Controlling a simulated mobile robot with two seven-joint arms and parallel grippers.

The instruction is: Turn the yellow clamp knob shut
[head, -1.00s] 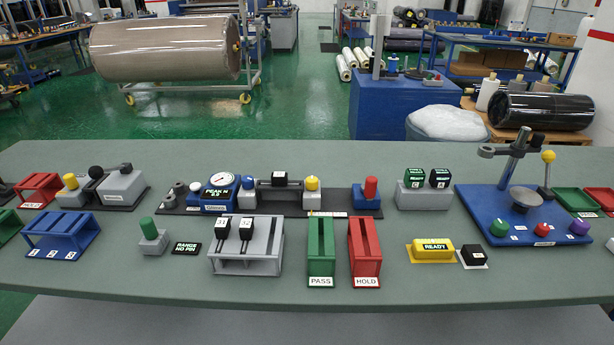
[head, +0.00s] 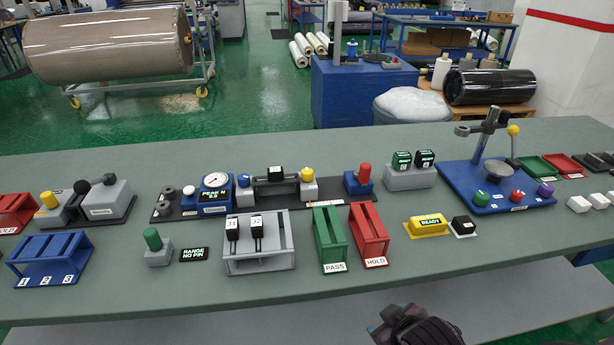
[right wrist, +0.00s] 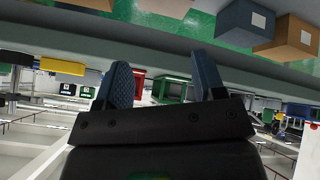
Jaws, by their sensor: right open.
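A yellow knob (head: 306,174) stands on a grey block at the right part of the dark gauge fixture (head: 263,203), in the middle of the bench. Another yellow knob (head: 49,200) is on the grey device at far left. My right gripper (right wrist: 163,82) is open and empty in the right wrist view. In the head view it is at the bottom edge, in front of the bench and well apart from the knobs. My left gripper is out of view.
A green PASS rack (head: 331,238) and a red HOLD rack (head: 368,233) stand in front of the fixture. A blue stand with a lever (head: 513,145) is at right. A red-topped block (head: 364,173) is right of the yellow knob. The bench front has free room.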

